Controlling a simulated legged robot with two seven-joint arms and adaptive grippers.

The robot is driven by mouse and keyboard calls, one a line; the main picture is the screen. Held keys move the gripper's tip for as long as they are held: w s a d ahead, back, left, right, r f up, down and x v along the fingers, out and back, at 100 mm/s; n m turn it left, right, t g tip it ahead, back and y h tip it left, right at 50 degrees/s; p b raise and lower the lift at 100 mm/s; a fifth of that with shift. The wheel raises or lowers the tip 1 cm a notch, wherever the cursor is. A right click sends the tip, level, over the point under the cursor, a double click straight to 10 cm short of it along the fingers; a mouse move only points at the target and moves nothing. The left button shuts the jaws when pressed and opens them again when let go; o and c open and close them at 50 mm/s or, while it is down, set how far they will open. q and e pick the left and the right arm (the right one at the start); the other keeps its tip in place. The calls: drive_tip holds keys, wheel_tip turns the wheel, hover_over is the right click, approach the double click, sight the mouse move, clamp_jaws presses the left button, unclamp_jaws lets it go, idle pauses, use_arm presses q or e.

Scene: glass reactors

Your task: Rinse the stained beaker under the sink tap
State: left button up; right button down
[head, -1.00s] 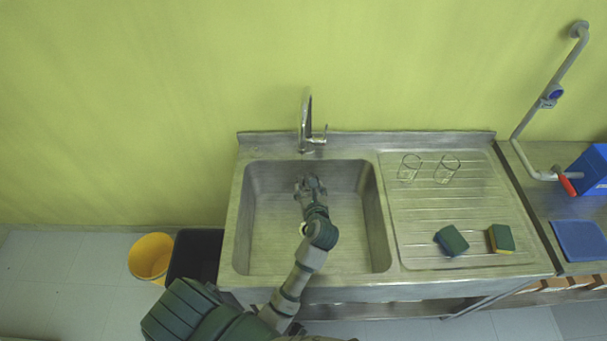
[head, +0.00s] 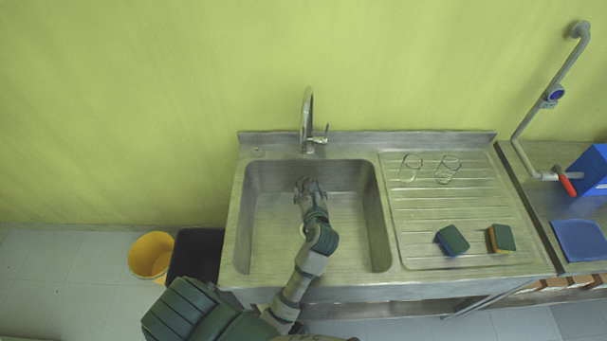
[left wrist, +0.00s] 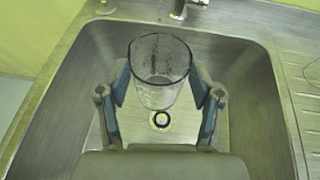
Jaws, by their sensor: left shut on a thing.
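The stained beaker (left wrist: 160,72) is clear glass with dark specks on its upper wall. In the left wrist view it sits between the blue-padded fingers of my left gripper (left wrist: 161,100), which is shut on it. In the head view my left gripper (head: 309,184) is over the back half of the steel sink basin (head: 262,225), just in front of the tap (head: 307,115). The beaker is too faint to make out there. The tap's base also shows at the top of the left wrist view (left wrist: 178,9). My right gripper is out of view.
Two clear beakers stand on the drainboard (head: 425,215), right of the basin. Two sponges (head: 452,240) lie nearer its front. A grey pipe with a red handle (head: 567,185) is at the right. A yellow bucket (head: 151,256) and a black bin (head: 195,255) stand left.

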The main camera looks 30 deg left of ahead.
use_arm(q)
drive_tip(key=shift+a, duration=0.2)
idle(0.3)
drive_tip(key=s+d+r+p, duration=0.2)
drive_tip(key=s+r+p, duration=0.1)
drive_tip(key=s+r, duration=0.1)
drive_tip(key=shift+s+d, duration=0.25)
drive_tip(key=shift+d, duration=0.05)
idle(0.6)
